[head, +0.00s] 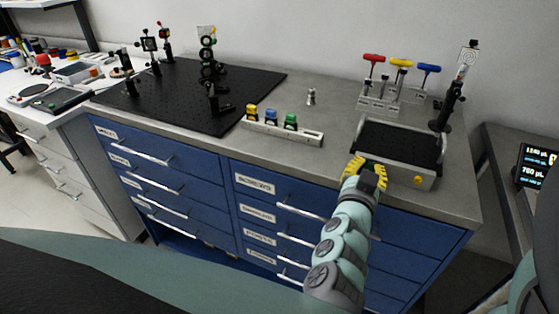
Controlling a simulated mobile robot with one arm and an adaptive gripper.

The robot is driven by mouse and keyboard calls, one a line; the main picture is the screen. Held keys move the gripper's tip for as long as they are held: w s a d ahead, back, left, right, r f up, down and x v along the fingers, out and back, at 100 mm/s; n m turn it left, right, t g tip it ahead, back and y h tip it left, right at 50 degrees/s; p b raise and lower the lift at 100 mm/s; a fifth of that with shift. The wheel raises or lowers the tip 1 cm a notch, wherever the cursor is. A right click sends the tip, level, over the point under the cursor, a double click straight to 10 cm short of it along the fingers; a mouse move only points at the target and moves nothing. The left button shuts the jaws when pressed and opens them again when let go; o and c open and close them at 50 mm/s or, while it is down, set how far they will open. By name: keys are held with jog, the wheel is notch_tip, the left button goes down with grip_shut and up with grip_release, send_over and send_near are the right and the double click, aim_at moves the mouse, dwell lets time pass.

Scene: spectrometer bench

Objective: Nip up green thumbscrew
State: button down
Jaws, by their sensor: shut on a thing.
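My gripper (364,168) is at the front left of a grey box-like fixture (428,182) with a dark recessed top. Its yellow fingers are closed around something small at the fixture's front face. The fingers and wrist hide nearly all of it; by its place it looks to be the green thumbscrew, but I cannot see its colour clearly. A yellow knob (418,181) shows on the right of the same front face. A green-topped piece (291,121) stands in a pale rack (312,137) left of my gripper, apart from it.
The rack also holds a yellow-topped piece (252,112) and a blue-topped one (271,116). Red, yellow and blue T-handled tools (400,64) stand behind the fixture. A dark post (449,105) rises at its right. A black breadboard (170,108) with optics fills the bench's left.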

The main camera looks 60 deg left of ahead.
jog(key=shift+r+m+b, duration=0.2)
jog(key=shift+m+b, duration=0.15)
jog(key=shift+m, duration=1.75)
jog(key=shift+w, duration=0.1)
jog(key=c, duration=0.9)
grip_release()
jog(key=shift+f, duration=0.1)
jog(key=shift+c, duration=0.2)
jog(key=v, duration=1.2)
